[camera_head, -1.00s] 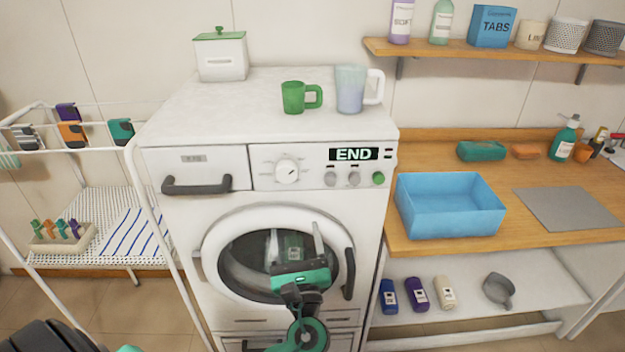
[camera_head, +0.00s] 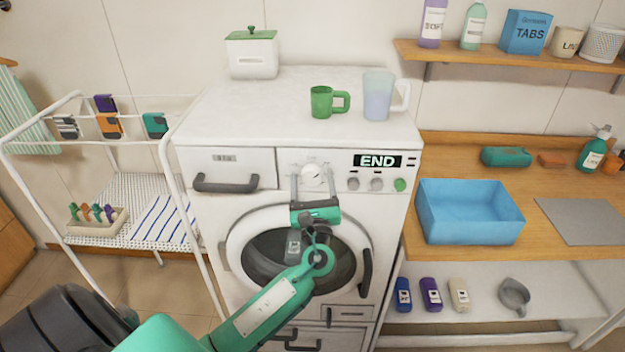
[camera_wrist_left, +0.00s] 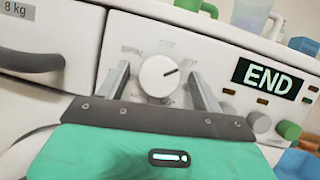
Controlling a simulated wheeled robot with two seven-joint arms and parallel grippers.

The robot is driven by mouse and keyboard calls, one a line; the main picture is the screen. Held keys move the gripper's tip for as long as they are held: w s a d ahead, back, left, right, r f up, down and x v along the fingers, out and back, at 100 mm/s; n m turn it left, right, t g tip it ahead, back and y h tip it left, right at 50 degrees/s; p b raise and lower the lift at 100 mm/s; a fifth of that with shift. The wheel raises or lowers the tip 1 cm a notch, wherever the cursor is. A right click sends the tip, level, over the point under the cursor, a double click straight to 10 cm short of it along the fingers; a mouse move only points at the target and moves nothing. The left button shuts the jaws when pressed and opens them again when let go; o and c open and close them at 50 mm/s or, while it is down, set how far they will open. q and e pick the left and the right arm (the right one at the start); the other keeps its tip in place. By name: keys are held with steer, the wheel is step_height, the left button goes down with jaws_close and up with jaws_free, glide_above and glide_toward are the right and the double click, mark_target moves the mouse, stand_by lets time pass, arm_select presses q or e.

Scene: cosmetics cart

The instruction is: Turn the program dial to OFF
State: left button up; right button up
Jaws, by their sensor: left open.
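The white program dial (camera_head: 314,176) is on the washing machine's front panel, left of the display (camera_head: 377,161) that reads END. In the left wrist view the dial (camera_wrist_left: 158,76) shows a dark pointer mark aimed to the right and slightly up, with faint lettering around it, partly OFF above. My left gripper (camera_head: 312,172) is open, with its fingers on the left and right sides of the dial; in the left wrist view the fingers (camera_wrist_left: 160,85) flank it with gaps. Contact is not visible. My right gripper is not in view.
The detergent drawer (camera_head: 226,168) is left of the dial. A green mug (camera_head: 322,102) and a clear jug (camera_head: 376,98) stand on top of the machine. The round door is below.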

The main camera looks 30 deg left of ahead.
arm_select(q)
steer(key=c, duration=1)
steer(key=shift+f+n+g+y+b, duration=0.2)
steer(key=shift+n+g+y+b, duration=0.35)
steer(key=shift+n+b, duration=0.65)
steer(key=n+g, duration=0.1)
steer(key=n, duration=0.1)
steer(key=n+y+b, duration=0.1)
steer(key=n, duration=0.1)
steer(key=shift+d+g, duration=0.1)
steer(key=shift+g, duration=0.25)
steer(key=n+g+b, duration=0.1)
steer(key=n, duration=0.2)
steer(key=shift+r, duration=0.2)
steer(key=shift+r+n+g+b, duration=0.1)
steer(key=shift+n+g+b, duration=0.2)
steer(key=shift+n+g, duration=1)
steer(key=shift+n+t, duration=0.4)
steer(key=shift+n, duration=0.1)
steer(key=o, duration=1)
